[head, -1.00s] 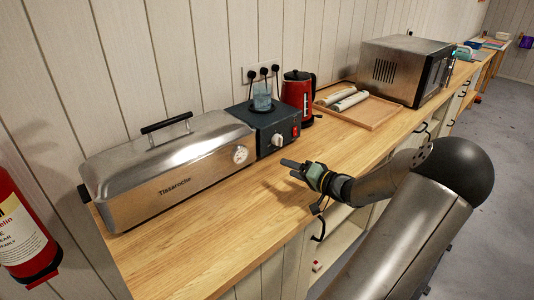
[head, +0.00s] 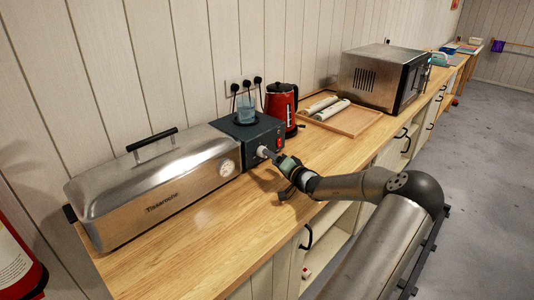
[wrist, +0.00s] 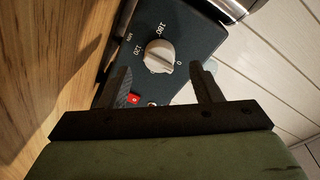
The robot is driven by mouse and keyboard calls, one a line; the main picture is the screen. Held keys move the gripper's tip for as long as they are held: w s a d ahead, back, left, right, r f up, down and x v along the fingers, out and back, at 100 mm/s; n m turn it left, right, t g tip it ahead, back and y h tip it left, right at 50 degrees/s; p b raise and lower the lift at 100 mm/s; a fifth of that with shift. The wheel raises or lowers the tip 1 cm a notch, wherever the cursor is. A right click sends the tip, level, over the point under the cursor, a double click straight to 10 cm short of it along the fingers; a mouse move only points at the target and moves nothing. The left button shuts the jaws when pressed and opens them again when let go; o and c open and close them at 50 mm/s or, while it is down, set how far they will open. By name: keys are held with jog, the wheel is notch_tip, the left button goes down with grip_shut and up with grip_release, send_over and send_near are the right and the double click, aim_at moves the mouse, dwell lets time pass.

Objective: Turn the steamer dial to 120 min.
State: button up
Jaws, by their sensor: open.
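The steamer (head: 150,185) is a long brushed-metal box with a dark control unit (head: 250,133) at its right end. Its white dial (wrist: 160,56) shows in the wrist view on the dark panel, with 0, 120 and 180 marks readable around it. My gripper (wrist: 162,84) is open, with one finger on each side just short of the dial. The dial is not between clamped fingers, and I cannot tell if either finger touches it.
A red switch (wrist: 133,99) sits below the dial, close to the left finger. A glass beaker (head: 246,107) stands on the control unit. A red kettle (head: 281,106), a wooden tray (head: 345,118) and a microwave (head: 382,78) stand to the right. The counter front (head: 205,225) is clear.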

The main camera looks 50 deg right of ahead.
jog(key=shift+x, duration=1.9)
jog(key=c, duration=1)
